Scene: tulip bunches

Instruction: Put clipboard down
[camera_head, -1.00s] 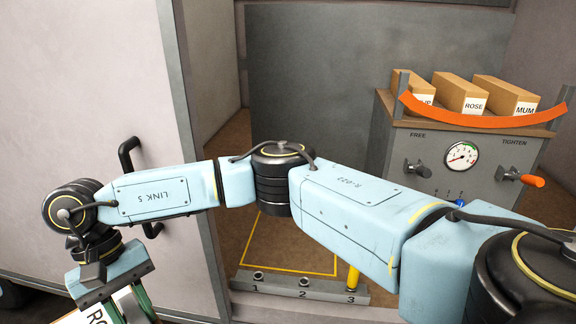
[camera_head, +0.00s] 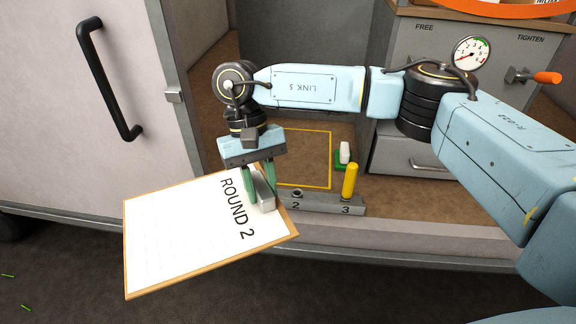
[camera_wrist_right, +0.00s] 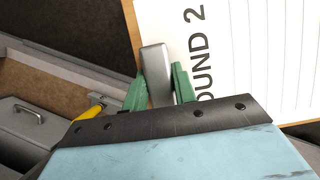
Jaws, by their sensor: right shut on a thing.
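The clipboard (camera_head: 180,235) has a tan board and white paper reading "ROUND 2". It hangs in the air in front of the bench's front edge in the head view, with its clip end toward the bench. My right gripper (camera_head: 259,188) is shut on it at the grey clip (camera_head: 264,194), one green finger on each side. In the right wrist view the clipboard (camera_wrist_right: 262,50) fills the upper right, and my right gripper (camera_wrist_right: 160,85) has its green fingers on both sides of the clip. My left gripper is not in view.
A grey numbered holder (camera_head: 325,202) with a yellow peg (camera_head: 350,180) stands at the bench's front edge. A yellow outlined area (camera_head: 310,150) lies behind it. A grey gauge machine (camera_head: 440,90) stands right. A pale door with a black handle (camera_head: 108,80) is left.

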